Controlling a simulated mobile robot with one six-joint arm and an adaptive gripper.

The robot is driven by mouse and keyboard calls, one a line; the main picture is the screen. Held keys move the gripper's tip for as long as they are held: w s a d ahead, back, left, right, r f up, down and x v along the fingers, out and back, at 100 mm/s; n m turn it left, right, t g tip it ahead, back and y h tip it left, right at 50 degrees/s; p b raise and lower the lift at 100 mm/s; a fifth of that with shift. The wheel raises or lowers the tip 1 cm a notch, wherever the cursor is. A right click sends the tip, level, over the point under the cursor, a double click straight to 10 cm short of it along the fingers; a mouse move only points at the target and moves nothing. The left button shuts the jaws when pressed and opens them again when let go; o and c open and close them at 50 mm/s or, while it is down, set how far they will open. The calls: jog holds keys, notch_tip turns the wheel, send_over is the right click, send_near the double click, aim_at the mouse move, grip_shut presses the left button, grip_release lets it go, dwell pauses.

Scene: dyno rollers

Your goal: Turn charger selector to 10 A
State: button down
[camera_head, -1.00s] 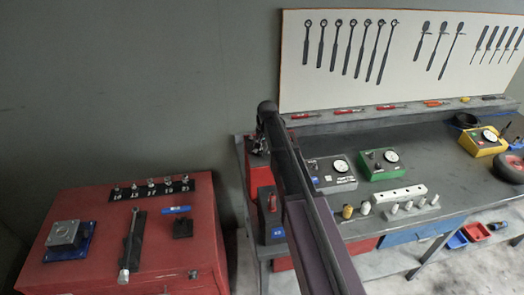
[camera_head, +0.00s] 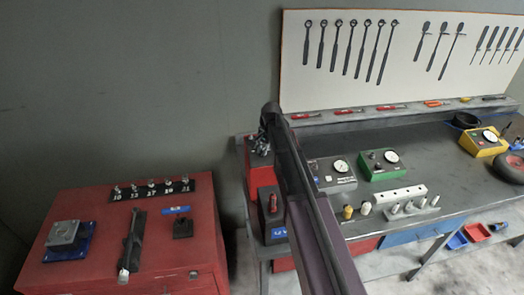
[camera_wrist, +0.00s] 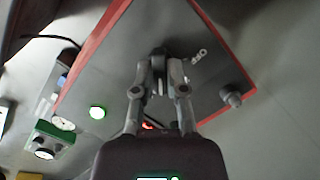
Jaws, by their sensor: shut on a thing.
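The charger shows in the wrist view as a grey panel (camera_wrist: 205,95) with red edges. A dark selector knob (camera_wrist: 159,51) on it sits at the tips of my gripper (camera_wrist: 160,72), whose two fingers are closed in on either side of it. The setting the knob points to is too small and partly hidden to read. In the head view my gripper (camera_head: 263,143) is at the top of the red charger box (camera_head: 262,178), at the left end of the workbench. My arm hides part of that area.
The panel also has a grey knob (camera_wrist: 232,97), a lit green lamp (camera_wrist: 97,112) and a red light (camera_wrist: 148,126). A dark battery-like box (camera_head: 272,215) stands in front of the charger. Grey (camera_head: 332,172) and green (camera_head: 380,163) gauge boxes stand to the right.

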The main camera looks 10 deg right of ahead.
jog(key=shift+m, duration=0.9)
jog(key=c, duration=0.7)
grip_release()
jog(key=shift+n, duration=0.5)
